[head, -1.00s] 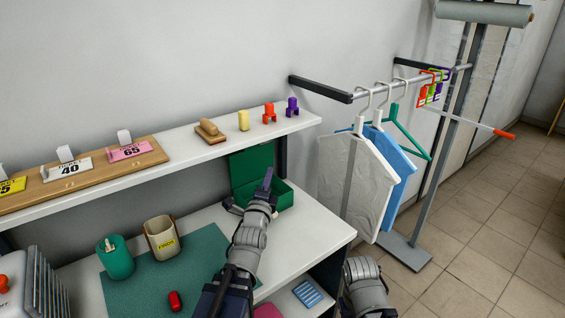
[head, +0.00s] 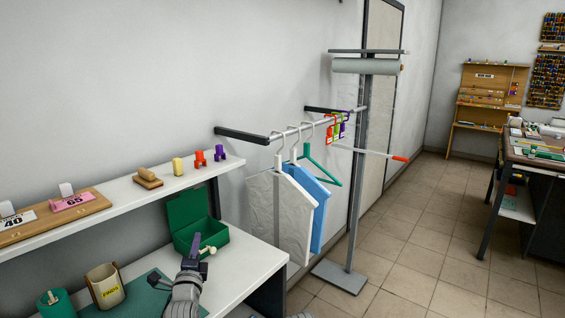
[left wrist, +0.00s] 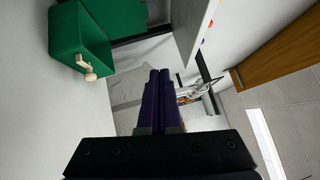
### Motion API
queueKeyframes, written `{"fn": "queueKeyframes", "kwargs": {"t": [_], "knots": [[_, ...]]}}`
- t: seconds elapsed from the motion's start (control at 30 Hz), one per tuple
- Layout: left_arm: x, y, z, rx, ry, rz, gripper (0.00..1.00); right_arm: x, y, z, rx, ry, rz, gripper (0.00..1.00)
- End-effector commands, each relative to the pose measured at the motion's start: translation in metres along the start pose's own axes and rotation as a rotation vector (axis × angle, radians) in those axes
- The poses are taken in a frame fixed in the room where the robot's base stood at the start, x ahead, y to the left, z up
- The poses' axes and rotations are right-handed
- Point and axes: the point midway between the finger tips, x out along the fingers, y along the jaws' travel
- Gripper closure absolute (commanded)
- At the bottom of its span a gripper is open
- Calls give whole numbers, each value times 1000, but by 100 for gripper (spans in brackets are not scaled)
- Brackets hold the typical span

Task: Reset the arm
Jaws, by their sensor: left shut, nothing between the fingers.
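My left gripper (head: 196,243) is at the bottom of the head view, in front of the open green box (head: 216,240) on the white desk. Its dark purple fingers are shut together with nothing between them. They also show closed in the middle of the left wrist view (left wrist: 158,98). The green box (left wrist: 75,30) is at the upper left there, apart from the fingers. A cream knob-like piece (head: 207,251) is at the box front, just right of the fingers in the head view. My right gripper is out of view.
A white shelf (head: 120,207) with small coloured pieces runs above the desk (head: 245,262). A green cup (head: 52,304) and a beige cup (head: 104,286) stand at left. Bagged garments (head: 280,215) hang from a rail (head: 297,129) at right. The tiled floor (head: 420,240) beyond is open.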

Motion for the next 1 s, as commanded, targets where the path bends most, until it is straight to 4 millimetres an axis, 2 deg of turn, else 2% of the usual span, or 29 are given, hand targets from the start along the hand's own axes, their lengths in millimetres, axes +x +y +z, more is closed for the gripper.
{"fn": "queueKeyframes", "kwargs": {"t": [0.37, 0.67, 0.77, 0.87, 1.0], "knots": [[-4, 26, -32, -148, 62, 156, 100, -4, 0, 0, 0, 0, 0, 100], [-24, 68, -81, -371, 104, 431, 100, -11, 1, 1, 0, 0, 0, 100], [-40, 87, -102, -470, 96, 572, 100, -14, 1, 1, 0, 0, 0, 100], [-66, 109, -128, -585, 55, 760, 100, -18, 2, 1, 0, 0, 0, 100], [-128, 140, -161, -748, -115, 1086, 100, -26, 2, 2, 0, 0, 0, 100]]}}
